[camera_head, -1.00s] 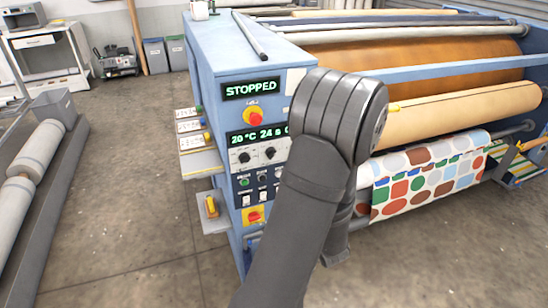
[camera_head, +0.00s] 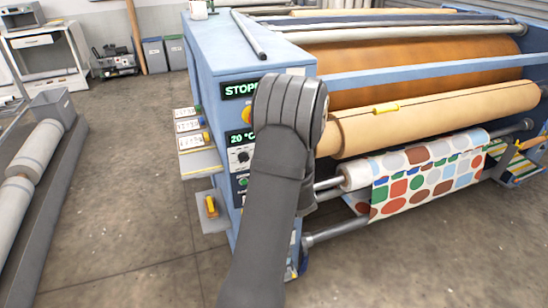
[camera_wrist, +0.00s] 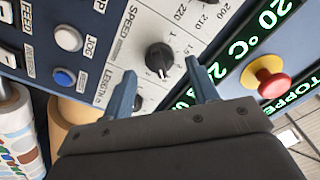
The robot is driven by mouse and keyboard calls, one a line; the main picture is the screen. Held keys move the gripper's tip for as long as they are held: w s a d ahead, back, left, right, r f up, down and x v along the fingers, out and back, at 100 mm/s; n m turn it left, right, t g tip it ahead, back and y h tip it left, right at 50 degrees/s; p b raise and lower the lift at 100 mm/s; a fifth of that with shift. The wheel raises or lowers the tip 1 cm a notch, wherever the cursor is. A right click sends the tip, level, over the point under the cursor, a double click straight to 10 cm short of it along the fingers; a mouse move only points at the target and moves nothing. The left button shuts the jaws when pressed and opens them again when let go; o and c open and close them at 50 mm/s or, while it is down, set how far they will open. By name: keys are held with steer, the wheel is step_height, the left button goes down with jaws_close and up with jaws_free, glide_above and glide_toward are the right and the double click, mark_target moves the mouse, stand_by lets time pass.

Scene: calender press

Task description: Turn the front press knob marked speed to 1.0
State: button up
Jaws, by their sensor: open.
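The front press knob by the label SPEED (camera_wrist: 130,20) is a small black knob (camera_wrist: 159,57) with a white pointer line, on a pale panel in the wrist view. The pointer aims toward the bottom of the picture. Its scale figures are too small to read surely. My gripper (camera_wrist: 160,70) is open, with one blue-grey finger on each side below the knob in the picture. I cannot tell whether a finger touches it. In the head view my arm covers much of the control panel, and my fingers are hidden.
A red stop button (camera_wrist: 272,82) on yellow and a green display (camera_wrist: 240,45) sit right of the knob. White (camera_wrist: 68,38) and blue (camera_wrist: 64,77) buttons sit left. The blue press (camera_head: 215,60) has rollers and patterned fabric (camera_head: 425,180) at right.

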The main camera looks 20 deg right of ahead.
steer(key=shift+w, duration=0.8)
steer(key=c, duration=1)
steer(key=shift+o, duration=0.2)
steer(key=shift+n, duration=0.4)
steer(key=shift+a+f+n, duration=0.1)
steer(key=shift+a+n, duration=0.05)
steer(key=shift+n, duration=6.35)
steer(key=shift+a+n, duration=0.1)
steer(key=shift+n, duration=6.4)
